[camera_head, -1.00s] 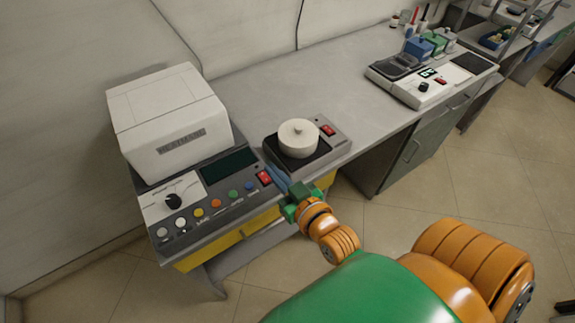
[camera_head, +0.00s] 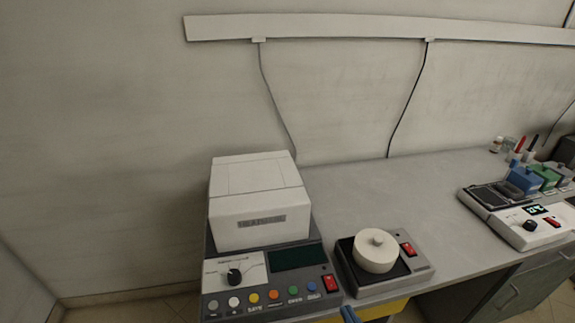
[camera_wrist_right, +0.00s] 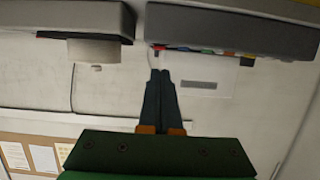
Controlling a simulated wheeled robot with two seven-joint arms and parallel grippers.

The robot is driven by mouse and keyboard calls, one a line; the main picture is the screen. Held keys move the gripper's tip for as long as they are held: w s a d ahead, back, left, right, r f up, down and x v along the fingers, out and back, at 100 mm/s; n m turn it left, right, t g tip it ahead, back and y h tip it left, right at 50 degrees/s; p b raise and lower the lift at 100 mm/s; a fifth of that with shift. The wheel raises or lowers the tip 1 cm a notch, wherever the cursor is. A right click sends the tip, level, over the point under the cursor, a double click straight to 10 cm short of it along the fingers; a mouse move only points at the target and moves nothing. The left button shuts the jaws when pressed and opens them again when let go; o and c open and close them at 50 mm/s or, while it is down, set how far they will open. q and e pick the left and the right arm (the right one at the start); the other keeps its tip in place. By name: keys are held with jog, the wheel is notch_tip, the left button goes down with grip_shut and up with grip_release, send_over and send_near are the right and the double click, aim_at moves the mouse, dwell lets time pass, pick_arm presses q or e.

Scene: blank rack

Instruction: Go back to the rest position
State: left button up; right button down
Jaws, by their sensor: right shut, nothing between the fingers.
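My right gripper (camera_wrist_right: 160,72) is shut and empty in the wrist view, its dark blue fingers together. In the head view only the blue fingertips (camera_head: 350,314) show at the bottom edge, in front of the bench, between the white boxy machine and the small hot plate. My left gripper is not in view.
The white machine (camera_head: 250,200) with a control panel (camera_head: 262,290) stands at the bench's left end. Beside it is the hot plate (camera_head: 415,262) with a lidded white pot (camera_head: 376,254). A second device (camera_head: 520,230) stands at the right. The bench middle (camera_head: 385,190) is clear.

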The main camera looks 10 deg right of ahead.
jog(key=s+a+f+g, duration=0.1)
jog(key=s+f+g, duration=0.1)
jog(key=f, duration=0.7)
jog(key=s+a+f+g, duration=0.1)
jog(key=s+f+g, duration=0.15)
jog(key=f, duration=0.55)
jog(key=s+d+f+n+g, duration=0.2)
jog(key=s+f+g, duration=0.7)
jog(key=s+f, duration=0.9)
jog(key=shift+s+d+f+h, duration=0.25)
jog(key=shift+s+d+h, duration=0.15)
jog(key=shift+s+d, duration=0.45)
